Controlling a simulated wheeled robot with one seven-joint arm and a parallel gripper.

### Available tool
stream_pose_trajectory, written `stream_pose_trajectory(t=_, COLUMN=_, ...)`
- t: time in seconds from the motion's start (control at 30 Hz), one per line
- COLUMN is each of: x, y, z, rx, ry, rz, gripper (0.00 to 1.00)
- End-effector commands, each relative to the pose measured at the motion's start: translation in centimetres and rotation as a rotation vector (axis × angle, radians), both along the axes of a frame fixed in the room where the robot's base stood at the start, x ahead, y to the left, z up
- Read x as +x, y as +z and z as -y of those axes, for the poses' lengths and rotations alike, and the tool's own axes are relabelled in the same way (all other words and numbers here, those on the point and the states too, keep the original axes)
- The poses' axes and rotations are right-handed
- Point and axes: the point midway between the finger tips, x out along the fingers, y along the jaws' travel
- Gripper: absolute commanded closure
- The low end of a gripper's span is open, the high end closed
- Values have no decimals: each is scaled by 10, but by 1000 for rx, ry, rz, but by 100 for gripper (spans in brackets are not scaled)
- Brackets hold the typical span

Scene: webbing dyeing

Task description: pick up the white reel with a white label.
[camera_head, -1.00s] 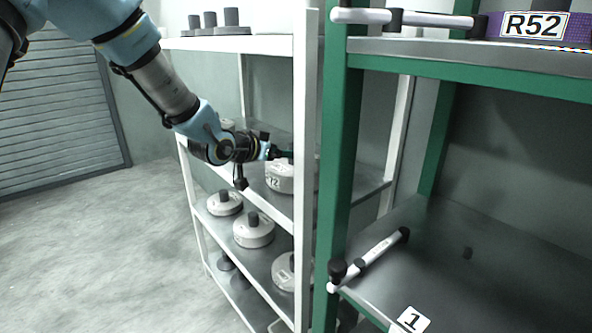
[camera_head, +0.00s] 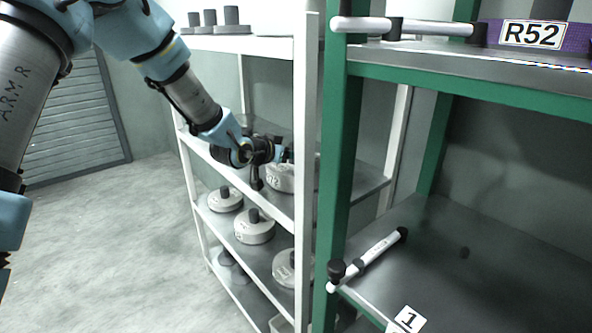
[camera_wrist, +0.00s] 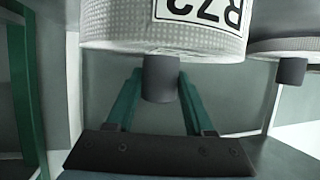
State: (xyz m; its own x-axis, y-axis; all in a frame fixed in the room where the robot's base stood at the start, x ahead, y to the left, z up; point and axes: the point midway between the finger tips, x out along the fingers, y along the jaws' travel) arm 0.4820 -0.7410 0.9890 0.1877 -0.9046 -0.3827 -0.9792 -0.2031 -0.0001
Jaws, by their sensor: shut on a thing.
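The white reel (camera_head: 284,180) with a white label reading R72 is at the middle shelf of the white rack in the head view, partly behind the rack's front post. In the wrist view the reel (camera_wrist: 110,25) appears upside down at the top, with its label's black characters inverted. Its grey knob (camera_wrist: 161,80) points towards my gripper (camera_wrist: 160,90). My gripper's two green fingers are shut on this knob, one on each side. In the head view my gripper (camera_head: 287,154) reaches over the reel. I cannot tell whether the reel touches the shelf.
Another reel (camera_wrist: 285,45) stands beside it in the wrist view. More reels (camera_head: 253,228) sit on the shelf below. The white post (camera_head: 305,170) and green rack (camera_head: 340,150) stand close to the right. Open floor (camera_head: 110,240) lies left.

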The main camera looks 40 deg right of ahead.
Motion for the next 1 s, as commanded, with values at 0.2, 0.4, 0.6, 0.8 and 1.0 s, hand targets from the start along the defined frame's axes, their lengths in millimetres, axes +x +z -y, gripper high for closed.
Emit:
stream_pose_trajectory(t=0.2, x=0, y=0, z=0, rx=0, ry=0, rz=0, gripper=77)
stream_pose_trajectory(t=0.4, x=0, y=0, z=0, rx=0, ry=0, rz=0, gripper=100)
stream_pose_trajectory(t=0.6, x=0, y=0, z=0, rx=0, ry=0, rz=0, gripper=100)
stream_pose_trajectory(t=0.8, x=0, y=0, z=0, rx=0, ry=0, rz=0, gripper=100)
stream_pose_trajectory(t=1.0, x=0, y=2, z=1, rx=-5, ry=0, rz=2, gripper=100)
